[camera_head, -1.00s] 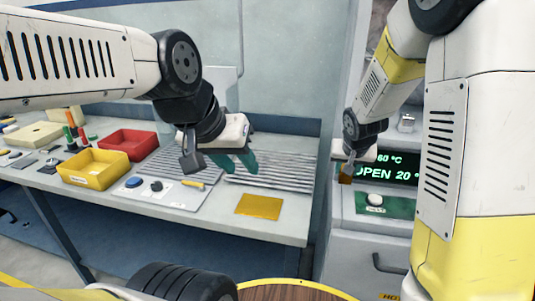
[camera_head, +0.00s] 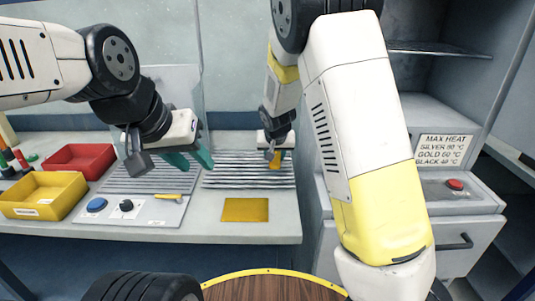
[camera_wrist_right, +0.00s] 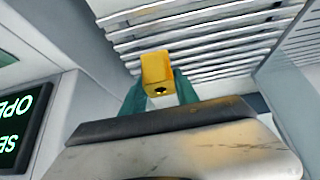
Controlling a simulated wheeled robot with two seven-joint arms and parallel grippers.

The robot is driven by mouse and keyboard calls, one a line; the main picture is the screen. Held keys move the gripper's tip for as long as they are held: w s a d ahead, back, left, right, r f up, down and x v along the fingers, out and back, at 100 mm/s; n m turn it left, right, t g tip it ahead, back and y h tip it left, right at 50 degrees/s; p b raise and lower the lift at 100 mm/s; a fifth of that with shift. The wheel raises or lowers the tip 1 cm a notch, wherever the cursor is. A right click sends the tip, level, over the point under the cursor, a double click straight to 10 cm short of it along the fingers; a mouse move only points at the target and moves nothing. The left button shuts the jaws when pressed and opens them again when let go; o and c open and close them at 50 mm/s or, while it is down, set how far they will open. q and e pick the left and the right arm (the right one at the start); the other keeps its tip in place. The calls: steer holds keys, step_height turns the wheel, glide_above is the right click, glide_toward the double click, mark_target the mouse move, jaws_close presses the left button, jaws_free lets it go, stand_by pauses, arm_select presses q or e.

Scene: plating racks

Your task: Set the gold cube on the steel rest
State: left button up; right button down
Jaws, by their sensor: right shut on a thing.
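The gold cube (camera_head: 275,164) is between the fingers of my right gripper (camera_head: 272,155), which is shut on it. In the head view they are over the back right part of a slatted grey metal rest (camera_head: 235,180); whether the cube touches the slats is unclear. In the right wrist view the gold cube (camera_wrist_right: 157,70) shows between the green fingertips (camera_wrist_right: 160,92), with the slatted rest (camera_wrist_right: 215,35) beyond it. My left gripper (camera_head: 193,160) is empty, its green fingers apart, above the left side of the slats.
A second slatted area (camera_head: 150,180) lies to the left. A flat yellow plate (camera_head: 245,210) lies in front. A panel with a blue button (camera_head: 96,205), a yellow bin (camera_head: 42,195) and a red bin (camera_head: 78,160) stand left. A heat-limit sign (camera_head: 442,150) is right.

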steer(key=w+a, duration=0.2)
steer(key=w, duration=0.1)
steer(key=shift+f, duration=0.1)
steer(key=shift+w+f, duration=0.15)
steer(key=shift+f, duration=1.65)
steer(key=c, duration=0.9)
jaws_free()
steer(key=shift+f, duration=0.15)
